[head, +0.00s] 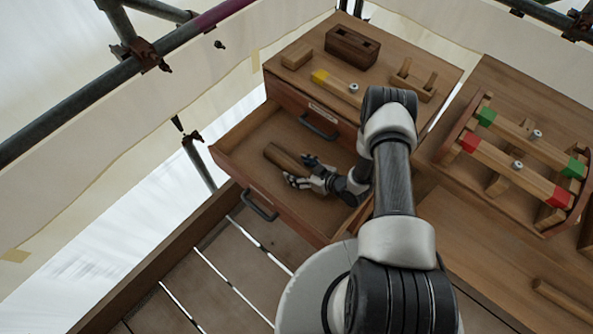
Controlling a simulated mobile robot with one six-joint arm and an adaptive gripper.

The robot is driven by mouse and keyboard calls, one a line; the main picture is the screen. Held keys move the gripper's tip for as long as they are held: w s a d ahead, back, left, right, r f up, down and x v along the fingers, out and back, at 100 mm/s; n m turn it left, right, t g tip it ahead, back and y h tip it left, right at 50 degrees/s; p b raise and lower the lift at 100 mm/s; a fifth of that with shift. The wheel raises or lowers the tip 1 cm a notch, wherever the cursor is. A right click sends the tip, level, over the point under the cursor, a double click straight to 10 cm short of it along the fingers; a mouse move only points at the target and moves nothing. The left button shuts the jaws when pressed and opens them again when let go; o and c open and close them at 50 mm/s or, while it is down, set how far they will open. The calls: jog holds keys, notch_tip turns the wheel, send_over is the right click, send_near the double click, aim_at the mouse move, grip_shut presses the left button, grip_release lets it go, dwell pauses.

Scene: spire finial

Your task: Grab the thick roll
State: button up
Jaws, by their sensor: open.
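A thick brown roll (279,155) lies in the open lower drawer (240,145) of the wooden cabinet. My gripper (299,170) reaches into the drawer from the right, with its fingers open at the near right end of the roll. One finger is on the far side of that end and the other is on the near side. The fingers partly cover this end, and I cannot tell whether they touch it.
The drawer has a dark handle (259,206) at its front. The upper drawer is shut. On the cabinet top are a dark slotted block (352,45) and a yellow-ended bar (336,83). A wooden frame with red and green bar ends (513,165) stands on the right bench.

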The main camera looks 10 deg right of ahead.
jog(key=c, duration=1.4)
